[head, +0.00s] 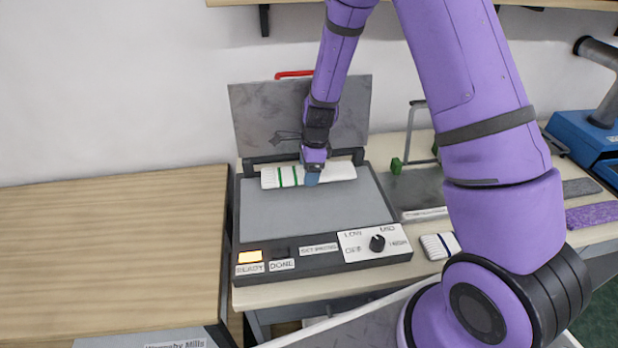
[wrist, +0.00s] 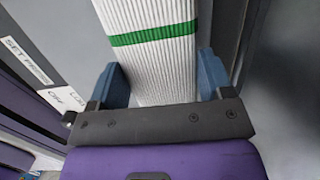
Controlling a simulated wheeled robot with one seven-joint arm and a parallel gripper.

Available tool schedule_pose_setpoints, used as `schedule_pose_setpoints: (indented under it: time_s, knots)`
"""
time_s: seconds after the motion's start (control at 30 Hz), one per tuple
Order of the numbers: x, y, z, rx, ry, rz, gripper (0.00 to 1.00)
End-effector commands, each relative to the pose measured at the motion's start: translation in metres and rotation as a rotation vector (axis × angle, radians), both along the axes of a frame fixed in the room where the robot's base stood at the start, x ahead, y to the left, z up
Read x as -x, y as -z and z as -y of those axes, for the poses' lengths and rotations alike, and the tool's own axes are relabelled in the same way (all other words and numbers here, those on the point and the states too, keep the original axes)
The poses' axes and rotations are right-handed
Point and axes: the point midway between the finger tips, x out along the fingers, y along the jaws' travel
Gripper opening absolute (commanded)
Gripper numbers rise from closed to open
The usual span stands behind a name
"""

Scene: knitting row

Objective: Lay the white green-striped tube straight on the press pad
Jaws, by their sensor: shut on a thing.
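The white green-striped tube (head: 335,172) lies crosswise over the back part of the press pad (head: 310,213), near the hinge of the open lid. Its green stripes are toward its left end. My gripper (head: 312,178) is shut on the tube near its middle, from above. In the wrist view the ribbed white tube (wrist: 155,72) runs between the two blue fingers of my gripper (wrist: 165,85), with one green stripe in sight. I cannot tell whether the tube touches the pad or is held just above it.
The press lid (head: 260,120) stands open against the wall with a red handle (head: 294,74). A control panel with a dial (head: 377,243) and a lit READY lamp (head: 250,257) is at the front. A blue-striped white tube (head: 438,246) lies right of the press. A bare wooden table (head: 110,255) is left.

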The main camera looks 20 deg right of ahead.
Motion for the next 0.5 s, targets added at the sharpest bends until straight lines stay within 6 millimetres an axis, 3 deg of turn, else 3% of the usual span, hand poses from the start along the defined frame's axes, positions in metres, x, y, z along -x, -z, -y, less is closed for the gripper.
schedule_pose_setpoints:
  time_s: [0.23, 0.5]
  knots:
    - [0.001, 0.03, 0.001, -0.001, 0.001, -0.003, 0.51]
    - [0.001, 0.031, 0.001, 0.0, 0.001, 0.0, 0.51]
